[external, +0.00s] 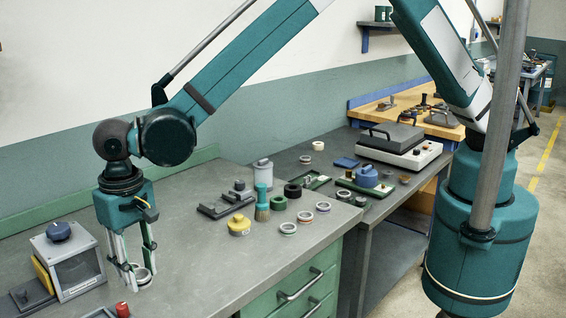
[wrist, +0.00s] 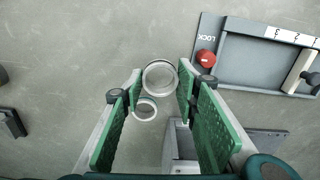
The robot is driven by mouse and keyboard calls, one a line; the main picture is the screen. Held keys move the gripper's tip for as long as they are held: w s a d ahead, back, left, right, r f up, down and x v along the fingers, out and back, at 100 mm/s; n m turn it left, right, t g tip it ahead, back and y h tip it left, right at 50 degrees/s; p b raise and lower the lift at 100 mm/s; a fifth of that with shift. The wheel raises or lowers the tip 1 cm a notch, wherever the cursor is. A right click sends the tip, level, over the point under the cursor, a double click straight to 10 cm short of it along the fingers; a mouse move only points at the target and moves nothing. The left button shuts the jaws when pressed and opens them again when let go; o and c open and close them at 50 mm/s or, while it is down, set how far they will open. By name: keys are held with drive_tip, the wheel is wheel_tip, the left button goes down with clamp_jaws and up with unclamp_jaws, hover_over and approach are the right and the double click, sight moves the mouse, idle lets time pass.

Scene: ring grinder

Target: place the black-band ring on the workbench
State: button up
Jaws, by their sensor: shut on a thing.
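My gripper (external: 141,272) hangs low over the left part of the grey workbench (external: 190,270). In the wrist view my gripper (wrist: 160,77) has its green pads closed on a metal ring (wrist: 160,62) at their tips. This ring has a dark edge along its far side, which fits the black-band ring. A second, smaller-looking pale ring (wrist: 145,117) shows just below it in the picture, between the pads and apart from their tips. In the external view the fingers partly hide the rings, and I cannot tell the gap to the bench.
A grey fixture with a red knob (wrist: 205,58) and the word LOCK lies right of my gripper. A windowed box (external: 78,273) stands to the left. Several rings, a yellow pot (external: 239,226) and a brush (external: 262,206) stand to the right. Bare bench lies between.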

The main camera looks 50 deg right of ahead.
sight(145, 298)
drive_tip(key=shift+f, duration=0.25)
drive_tip(key=shift+f, duration=1.8)
drive_tip(key=shift+f, duration=0.1)
drive_tip(key=o, duration=0.9)
drive_tip(key=shift+o, duration=0.2)
wheel_tip(145, 298, up, 12)
drive_tip(key=shift+d, duration=0.1)
